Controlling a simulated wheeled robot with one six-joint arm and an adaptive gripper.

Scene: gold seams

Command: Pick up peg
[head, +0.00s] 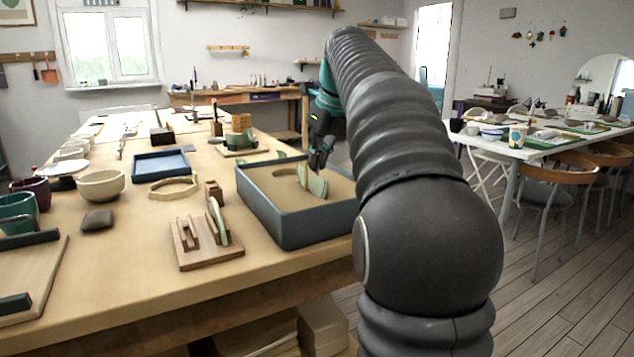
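No thing in the head view shows clearly as a peg. A small upright wooden piece (213,190) stands at the back of a slotted wooden stand (192,258), and I cannot tell if it is a separate peg. A pale green shard (218,222) stands upright in the stand's right part. My gripper (317,163) is over the grey-blue sand tray (300,232), to the right of the stand. It points down, close to a green curved shard (314,182) standing in the sand. My arm hides part of the gripper, and its finger gap is unclear.
A blue tray (160,165), an octagonal wooden frame (174,187), a cream bowl (100,185) and a dark pad (97,219) lie to the left on the workbench (110,275). Bare bench lies in front of the stand. A white table (545,146) with chairs is at the right.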

